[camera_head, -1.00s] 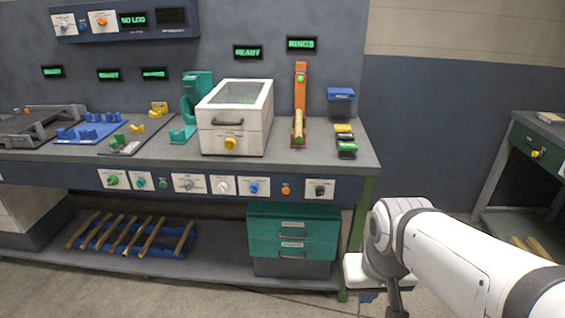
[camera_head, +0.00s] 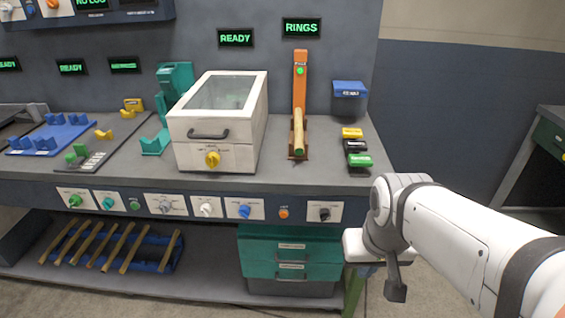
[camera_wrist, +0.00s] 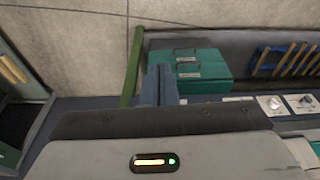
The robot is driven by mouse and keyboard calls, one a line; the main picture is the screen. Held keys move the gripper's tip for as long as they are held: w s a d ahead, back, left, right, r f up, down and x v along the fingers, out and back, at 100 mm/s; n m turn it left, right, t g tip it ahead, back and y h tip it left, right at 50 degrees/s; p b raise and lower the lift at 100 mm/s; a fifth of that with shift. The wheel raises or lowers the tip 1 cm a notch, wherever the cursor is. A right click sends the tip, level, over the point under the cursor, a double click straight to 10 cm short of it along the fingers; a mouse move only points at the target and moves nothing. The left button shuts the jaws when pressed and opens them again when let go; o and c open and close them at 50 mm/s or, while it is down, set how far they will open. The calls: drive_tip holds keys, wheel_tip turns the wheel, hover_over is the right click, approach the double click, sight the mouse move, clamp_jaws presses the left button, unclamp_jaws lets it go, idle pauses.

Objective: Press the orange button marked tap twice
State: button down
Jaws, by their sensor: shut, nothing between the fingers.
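The small orange button (camera_head: 284,213) is on the front panel of the bench in the head view, between a blue knob and a black knob. Its label is too small to read. My gripper shows in the wrist view (camera_wrist: 160,86) with its fingers together and nothing between them. In the head view my arm's end is at the right end of the bench, apart from the button. I cannot make out the orange button in the wrist view.
Other controls on the panel include the blue knob (camera_head: 244,211) and black knob (camera_head: 324,214). Teal drawers (camera_head: 290,261) stand below. A white lidded box (camera_head: 214,155) and an orange stand (camera_head: 300,85) are on the bench top. Open floor lies right of the bench.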

drive_tip(key=w+a+f+m+t+b, duration=0.2)
drive_tip(key=w+f+m+t+b, duration=0.4)
drive_tip(key=w+f, duration=0.8)
drive_tip(key=w+a+f+m+t+y+b, duration=0.1)
drive_tip(key=w+a+f+m+y, duration=0.2)
drive_tip(key=a, duration=0.3)
drive_tip(key=w+a+f+m+t+y+b, duration=0.1)
drive_tip(key=w+a+f+m+y, duration=0.2)
drive_tip(key=a, duration=0.4)
drive_tip(key=shift+m+y, duration=0.9)
drive_tip(key=shift+m, duration=0.2)
drive_tip(key=shift+d, duration=0.1)
